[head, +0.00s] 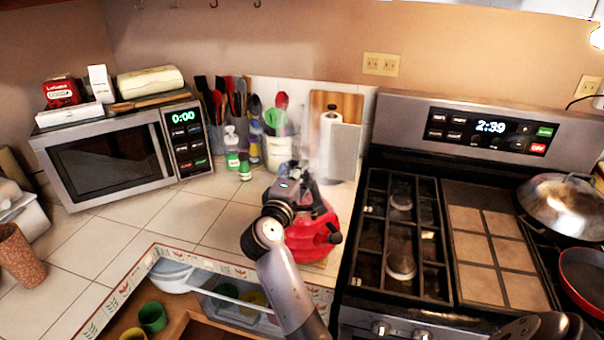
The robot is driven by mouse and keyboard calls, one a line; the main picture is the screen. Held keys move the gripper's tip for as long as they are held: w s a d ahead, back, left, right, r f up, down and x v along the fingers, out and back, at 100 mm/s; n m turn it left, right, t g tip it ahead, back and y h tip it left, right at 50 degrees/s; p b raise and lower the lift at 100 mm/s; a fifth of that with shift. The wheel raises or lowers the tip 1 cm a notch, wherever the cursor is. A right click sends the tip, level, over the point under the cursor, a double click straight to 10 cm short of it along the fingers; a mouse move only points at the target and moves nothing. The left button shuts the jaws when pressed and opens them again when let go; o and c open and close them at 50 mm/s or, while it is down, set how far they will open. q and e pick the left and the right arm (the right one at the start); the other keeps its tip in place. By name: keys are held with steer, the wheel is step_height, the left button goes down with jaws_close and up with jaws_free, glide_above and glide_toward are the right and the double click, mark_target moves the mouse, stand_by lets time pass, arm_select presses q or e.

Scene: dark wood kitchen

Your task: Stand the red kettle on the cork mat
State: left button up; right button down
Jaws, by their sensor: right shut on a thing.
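The red kettle (318,238) is at the right end of the tiled counter, just left of the stove. Its body is round and red, with a dark knob or spout tip on its right side. My right gripper (297,178) is over the top of the kettle and shut on it, apparently at the handle. The gripper and arm hide the kettle's upper left part. I cannot tell whether its base touches the counter. My left gripper is not in view.
Bottles (232,148) and a utensil crock (277,152) stand behind the kettle, beside a paper towel roll (331,143). The stove (400,230) is close on the right. A microwave (115,150) stands left. Counter tiles (150,215) are clear.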

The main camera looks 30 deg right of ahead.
steer(key=shift+f+b, duration=0.15)
steer(key=shift+b, duration=0.15)
steer(key=c, duration=1.3)
jaws_free()
steer(key=shift+s+a, duration=0.1)
steer(key=shift+s, duration=0.05)
steer(key=shift+c, duration=0.2)
steer(key=shift+f, duration=0.1)
